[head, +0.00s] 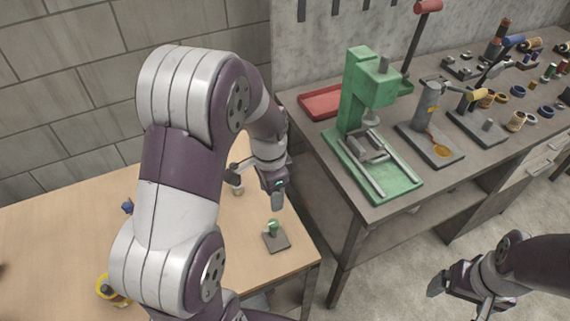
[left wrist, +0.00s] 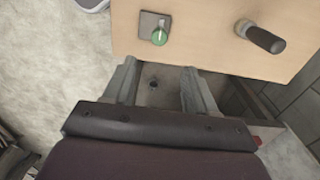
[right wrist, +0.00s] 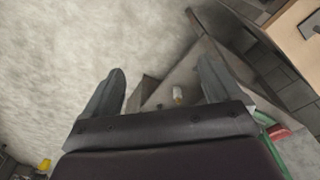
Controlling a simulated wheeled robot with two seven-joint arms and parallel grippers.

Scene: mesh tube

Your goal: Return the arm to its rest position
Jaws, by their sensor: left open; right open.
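My left arm crosses the head view over the wooden table. My left gripper (head: 277,196) is above the table's right part, near a small grey plate with a green-topped piece (head: 274,230). In the left wrist view my left gripper (left wrist: 160,75) has its fingers apart with nothing between them. My right gripper (head: 458,290) is at the lower right of the head view, over the floor and away from the grey workbench. In the right wrist view my right gripper (right wrist: 160,85) has its fingers wide apart and holds nothing. My left arm hides part of the wooden table.
The grey workbench (head: 300,108) carries a green press (head: 372,90), a red tray (head: 322,103) and several small tools and spools. The wooden table (head: 40,225) bears a yellow ring-shaped piece (head: 103,287) and a dark cylinder (left wrist: 265,39). Open floor (head: 400,260) lies around my right gripper.

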